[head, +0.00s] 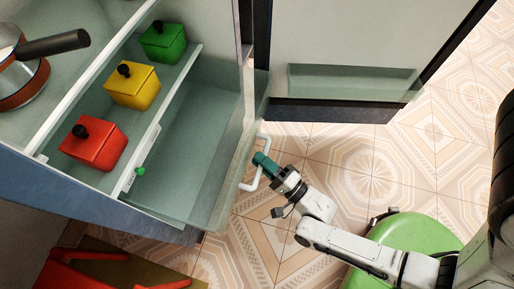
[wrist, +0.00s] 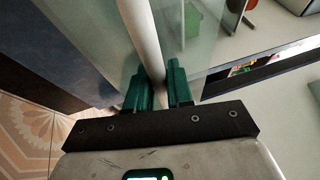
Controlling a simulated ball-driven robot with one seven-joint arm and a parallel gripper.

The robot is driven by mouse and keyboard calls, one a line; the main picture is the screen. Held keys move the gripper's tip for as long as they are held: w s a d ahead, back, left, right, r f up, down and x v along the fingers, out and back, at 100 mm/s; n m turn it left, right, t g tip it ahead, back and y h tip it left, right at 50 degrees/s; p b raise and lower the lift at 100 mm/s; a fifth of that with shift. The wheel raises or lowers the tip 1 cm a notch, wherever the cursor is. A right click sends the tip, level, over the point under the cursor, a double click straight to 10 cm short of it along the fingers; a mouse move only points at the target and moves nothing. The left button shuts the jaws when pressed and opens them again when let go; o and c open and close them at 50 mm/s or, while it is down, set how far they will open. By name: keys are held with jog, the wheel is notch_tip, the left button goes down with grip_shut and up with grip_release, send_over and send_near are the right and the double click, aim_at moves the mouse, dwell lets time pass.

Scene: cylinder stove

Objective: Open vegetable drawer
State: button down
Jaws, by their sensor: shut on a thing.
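The vegetable drawer (head: 187,139) is a pale, see-through bin low in the open fridge. Its empty inside shows beyond the edge of the shelf above it, so it stands out from under that shelf. A white bar handle (head: 247,186) is on its front. My gripper (head: 262,162) has green fingers and is at this handle. In the wrist view, the fingers of my gripper (wrist: 160,88) are on both sides of the white handle bar (wrist: 142,38), shut on it. The clear drawer front (wrist: 205,45) is beside the bar.
Red (head: 94,149), yellow (head: 134,90) and green (head: 164,45) lidded boxes stand on the shelf above. A pan (head: 25,78) is at the upper left. The fridge door (head: 345,35) stands open at the upper right.

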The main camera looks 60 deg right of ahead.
aim_at(250, 146)
jog(key=c, duration=1.1)
grip_release()
jog(key=shift+r, duration=0.25)
notch_tip(250, 146, up, 3)
jog(key=p, duration=0.3)
jog(key=shift+r+p, duration=0.15)
jog(key=shift+p, duration=0.15)
jog(key=o, duration=0.6)
jog(key=s+r+p, duration=0.1)
jog(key=r+p, duration=0.1)
jog(key=s+r+p, duration=0.1)
jog(key=s+r, duration=0.1)
jog(key=s+r+p, duration=0.1)
jog(key=r+p, duration=0.1)
jog(key=shift+s+a+p, duration=0.35)
jog(key=s+r, duration=0.1)
jog(key=s, duration=0.1)
jog(key=s+r+p, duration=0.1)
jog(key=s, duration=0.2)
jog(key=s+a+p, duration=0.1)
jog(key=s, duration=0.1)
jog(key=shift+s+r, duration=0.4)
jog(key=c, duration=0.6)
jog(key=shift+s+r+p, duration=0.2)
jog(key=shift+s+p, duration=0.15)
jog(key=shift+s, duration=0.4)
